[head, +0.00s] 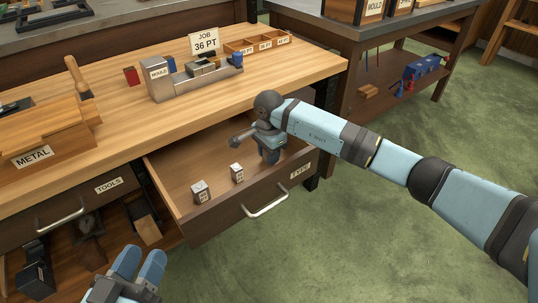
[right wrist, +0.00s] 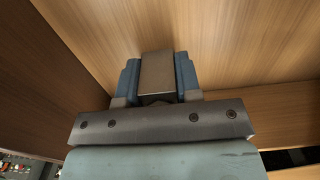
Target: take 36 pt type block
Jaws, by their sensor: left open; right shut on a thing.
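My right gripper (head: 270,154) reaches down into the right part of the open type drawer (head: 240,208). In the right wrist view it is shut on a grey metal type block (right wrist: 157,72), which sits between the blue fingers. No label shows on that block, so I cannot tell its size. Two other small labelled blocks stand in the drawer: one at the front left (head: 201,192) and one near the middle (head: 237,173). Their labels are too small to read. My left gripper (head: 140,265) is open and empty, low in front of the bench.
On the bench stand a job card reading 36 PT (head: 205,41), a metal mould (head: 165,80), and a divided wooden tray (head: 255,44). A wooden METAL box (head: 40,140) is at the left. A closed tools drawer (head: 65,207) adjoins. The green floor at right is clear.

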